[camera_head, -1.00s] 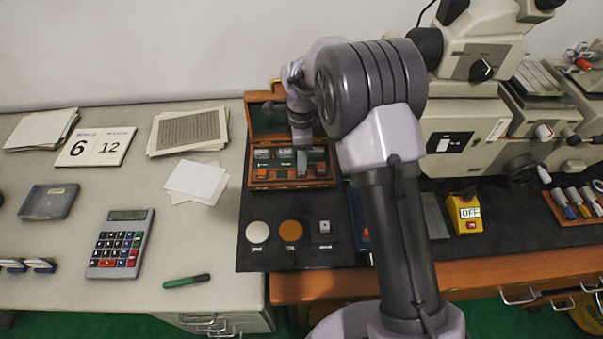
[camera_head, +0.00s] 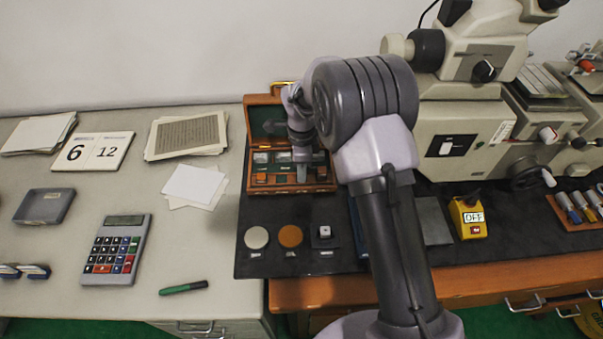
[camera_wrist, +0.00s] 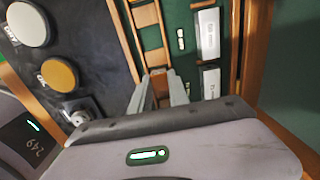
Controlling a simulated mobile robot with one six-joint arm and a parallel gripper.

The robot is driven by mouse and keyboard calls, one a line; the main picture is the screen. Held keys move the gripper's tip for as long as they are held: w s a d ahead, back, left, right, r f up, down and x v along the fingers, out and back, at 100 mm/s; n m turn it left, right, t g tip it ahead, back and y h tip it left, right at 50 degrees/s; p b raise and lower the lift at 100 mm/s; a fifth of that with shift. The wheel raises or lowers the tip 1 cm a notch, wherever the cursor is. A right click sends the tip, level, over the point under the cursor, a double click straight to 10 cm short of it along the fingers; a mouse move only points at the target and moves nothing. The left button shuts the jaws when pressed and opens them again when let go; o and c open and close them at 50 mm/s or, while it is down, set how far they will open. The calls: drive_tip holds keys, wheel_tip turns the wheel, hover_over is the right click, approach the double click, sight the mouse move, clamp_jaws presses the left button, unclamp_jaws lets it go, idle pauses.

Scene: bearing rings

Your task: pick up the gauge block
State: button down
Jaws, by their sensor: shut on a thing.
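An open wooden case (camera_head: 322,188) with a green lining stands at the back of the dark mat and holds several gauge blocks. My gripper (camera_head: 302,172) points down into the case. In the wrist view its two fingers (camera_wrist: 160,92) reach in beside a wooden divider and are close together. They are shut on a gauge block, which is mostly hidden between them. Two pale marked blocks, one farther (camera_wrist: 207,34) and one nearer (camera_wrist: 210,82), lie in the green-lined part to the right of the fingers.
A white disc (camera_head: 256,238), an orange disc (camera_head: 290,236) and a small square piece (camera_head: 324,232) lie in front of the case. My arm covers the mat to the right. A microscope (camera_head: 460,130) and a yellow OFF box (camera_head: 467,218) stand farther right.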

drive_tip(key=shift+r, duration=0.15)
drive_tip(key=shift+r, duration=0.3)
drive_tip(key=r+p, duration=0.1)
drive_tip(key=r, duration=0.2)
drive_tip(key=shift+s+p, duration=0.2)
drive_tip(key=shift+p, duration=0.1)
drive_tip(key=s+d, duration=0.1)
drive_tip(key=s, duration=0.4)
drive_tip(key=s+d+p, duration=0.1)
drive_tip(key=s, duration=0.4)
drive_tip(key=s+d+r, duration=0.1)
drive_tip(key=s, duration=0.4)
drive_tip(key=shift+s+r, duration=0.1)
drive_tip(key=shift+s, duration=0.05)
